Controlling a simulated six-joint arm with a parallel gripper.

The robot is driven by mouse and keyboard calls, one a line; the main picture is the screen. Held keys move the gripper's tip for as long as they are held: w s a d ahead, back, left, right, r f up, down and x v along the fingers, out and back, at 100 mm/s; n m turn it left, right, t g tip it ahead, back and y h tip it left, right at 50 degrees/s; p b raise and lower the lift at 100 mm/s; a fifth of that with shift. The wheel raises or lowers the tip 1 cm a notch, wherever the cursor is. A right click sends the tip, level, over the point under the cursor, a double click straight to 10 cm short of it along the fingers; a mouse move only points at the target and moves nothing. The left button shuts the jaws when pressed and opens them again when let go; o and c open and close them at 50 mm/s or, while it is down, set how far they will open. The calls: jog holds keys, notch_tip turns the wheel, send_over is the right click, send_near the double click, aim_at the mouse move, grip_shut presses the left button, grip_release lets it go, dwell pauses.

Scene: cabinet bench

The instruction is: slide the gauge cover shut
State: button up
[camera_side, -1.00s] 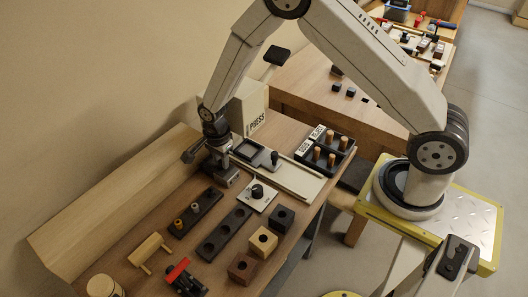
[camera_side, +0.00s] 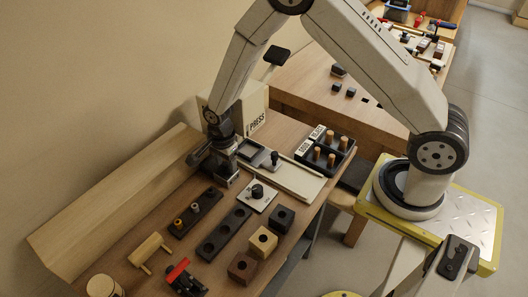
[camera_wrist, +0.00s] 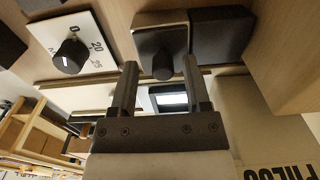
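The gauge cover (camera_side: 264,161) is a small plate with an upright black knob (camera_side: 275,157) in the side view. It sits on a pale rail (camera_side: 300,181), beside a dark-framed gauge window (camera_side: 248,151). My gripper (camera_side: 226,172) is left of the cover, low over the bench. In the wrist view my gripper (camera_wrist: 161,62) has its fingers apart, with nothing held. A dark plate with a black knob (camera_wrist: 162,66) shows near the fingertips, with gaps either side.
A dial plate (camera_side: 258,196) stands close in front of the rail; its numbered face (camera_wrist: 88,50) shows in the wrist view. The PRESS box (camera_side: 252,108) is behind. A peg tray (camera_side: 345,157) lies right of the rail. Hole boards (camera_side: 222,234) and blocks fill the front.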

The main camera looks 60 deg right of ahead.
jog(key=shift+r, duration=0.1)
jog(key=shift+r, duration=3.4)
jog(key=shift+r, duration=0.15)
jog(key=s+d+r+n+t, duration=0.1)
jog(key=s+d+r+n, duration=0.1)
jog(key=s+r+n, duration=0.2)
jog(key=s+d+r+n+t, duration=0.1)
jog(key=s+d+r+n, duration=0.2)
jog(key=s+n, duration=0.8)
jog(key=shift+r+n+t, duration=0.3)
jog(key=shift+r+n, duration=0.5)
jog(key=shift+n, duration=0.7)
jog(key=shift+d, duration=0.1)
